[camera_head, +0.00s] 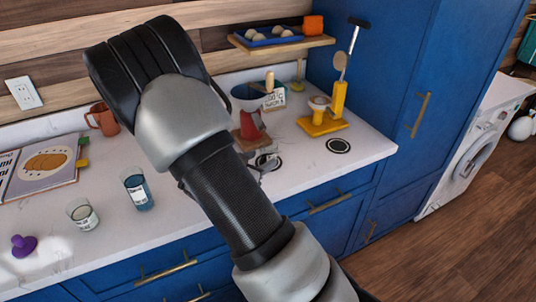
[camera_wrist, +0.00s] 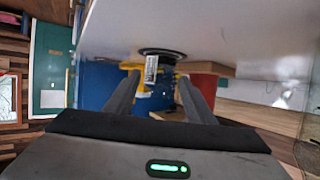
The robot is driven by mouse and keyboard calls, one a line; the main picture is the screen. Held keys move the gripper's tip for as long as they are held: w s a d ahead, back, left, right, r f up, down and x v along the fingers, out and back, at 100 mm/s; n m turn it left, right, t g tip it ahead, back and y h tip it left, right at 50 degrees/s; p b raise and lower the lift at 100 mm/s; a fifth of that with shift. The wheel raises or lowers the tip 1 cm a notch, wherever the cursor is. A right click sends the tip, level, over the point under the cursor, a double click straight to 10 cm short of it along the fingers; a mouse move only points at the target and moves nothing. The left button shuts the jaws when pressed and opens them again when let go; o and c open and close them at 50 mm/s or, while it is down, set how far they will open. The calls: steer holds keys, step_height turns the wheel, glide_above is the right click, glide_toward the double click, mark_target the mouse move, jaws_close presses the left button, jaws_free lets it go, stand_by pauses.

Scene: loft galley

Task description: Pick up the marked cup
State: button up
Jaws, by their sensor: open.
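In the head view, a blue cup with a white label (camera_head: 138,191) stands on the counter left of my arm. A clear glass with a label (camera_head: 82,213) stands left of it. I cannot tell which cup is the marked one. My gripper (camera_wrist: 158,76) is open in the wrist view. A small white label with dark print (camera_wrist: 151,69) shows between the fingertips, in front of a black ring (camera_wrist: 163,52); what carries it is unclear. I see no contact. In the head view my arm hides most of the gripper, above the counter.
An orange mug (camera_head: 103,118), a book (camera_head: 40,168) and a purple object (camera_head: 23,245) are on the counter (camera_head: 205,245). A bowl (camera_head: 246,98), a red object (camera_head: 251,125) and a yellow stand (camera_head: 322,126) stand right of my arm. A wooden shelf (camera_head: 285,44) hangs above.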

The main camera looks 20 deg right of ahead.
mark_target(274, 141)
steer(key=x, duration=0.4)
steer(key=shift+w+d+f, duration=0.15)
steer(key=shift+w+d, duration=0.05)
steer(key=shift+d, duration=0.1)
steer(key=shift+w+r+x, duration=0.1)
steer(key=shift+r+x, duration=0.1)
steer(key=shift+x, duration=1.15)
steer(key=shift+w+r+x, duration=0.1)
steer(key=shift+r+x, duration=0.1)
steer(key=shift+x, duration=1.1)
steer(key=c, duration=0.7)
steer(key=shift+r, duration=0.15)
steer(key=shift+r, duration=0.5)
step_height(274, 141, up, 2)
steer(key=shift+r, duration=0.15)
steer(key=s+a, duration=0.3)
steer(key=a, duration=0.1)
steer(key=s+a, duration=0.4)
steer(key=a, duration=0.1)
steer(key=s+a, duration=0.3)
steer(key=a, duration=0.2)
steer(key=shift+s+a, duration=0.25)
steer(key=shift+s, duration=0.15)
